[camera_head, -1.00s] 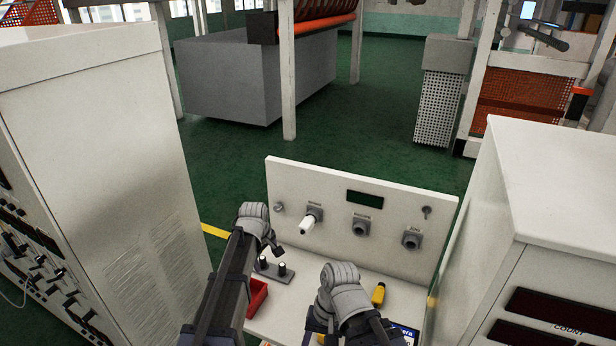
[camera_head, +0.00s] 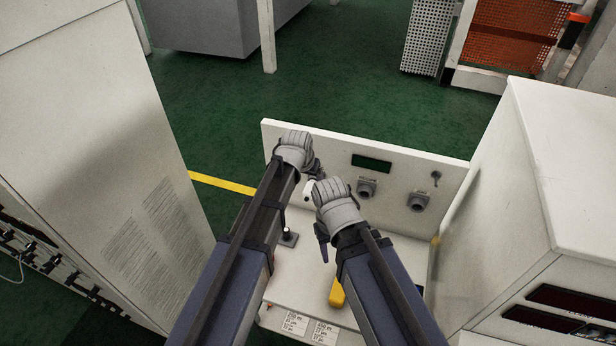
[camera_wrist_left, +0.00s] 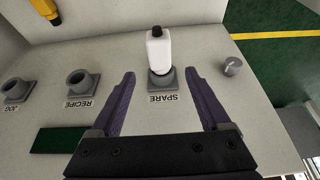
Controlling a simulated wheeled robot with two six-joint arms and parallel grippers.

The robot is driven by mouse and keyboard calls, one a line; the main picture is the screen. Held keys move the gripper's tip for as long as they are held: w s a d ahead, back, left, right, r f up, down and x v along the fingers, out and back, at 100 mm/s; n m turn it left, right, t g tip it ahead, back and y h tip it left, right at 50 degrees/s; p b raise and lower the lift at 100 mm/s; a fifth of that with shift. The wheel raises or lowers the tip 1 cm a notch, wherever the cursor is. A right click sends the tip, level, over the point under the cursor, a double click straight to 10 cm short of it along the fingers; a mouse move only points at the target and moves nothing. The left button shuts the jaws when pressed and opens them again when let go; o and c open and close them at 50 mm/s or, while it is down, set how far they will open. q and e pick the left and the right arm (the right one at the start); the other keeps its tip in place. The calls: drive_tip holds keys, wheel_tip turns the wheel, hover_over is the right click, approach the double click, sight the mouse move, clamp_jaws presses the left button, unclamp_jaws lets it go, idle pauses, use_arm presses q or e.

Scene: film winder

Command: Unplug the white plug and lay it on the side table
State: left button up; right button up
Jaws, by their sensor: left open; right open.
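The white plug (camera_wrist_left: 158,48) stands in the grey socket marked SPARE (camera_wrist_left: 161,80) on the white panel. In the left wrist view my open left gripper (camera_wrist_left: 160,74) has one finger on each side of the plug and socket, with gaps on both sides. In the head view the plug (camera_head: 308,190) shows partly, between my two grippers. My left gripper (camera_head: 314,170) is at the panel's left part, its fingers mostly hidden by the wrist. My right gripper (camera_head: 321,238) is open, in front of the panel, below the plug. I cannot pick out the side table.
The RECIPE socket (camera_wrist_left: 83,82) and another socket are empty beside a dark display (camera_head: 371,163). A small knob (camera_wrist_left: 233,66) is near the plug. A yellow object (camera_head: 337,293) lies on the white desk (camera_head: 385,262). Tall cabinets stand left (camera_head: 75,130) and right (camera_head: 560,180).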

sight(311, 186)
use_arm(q)
drive_tip(key=b+x, duration=0.6)
drive_tip(key=x, duration=0.1)
drive_tip(key=shift+c, duration=0.2)
clamp_jaws()
idle(1.0)
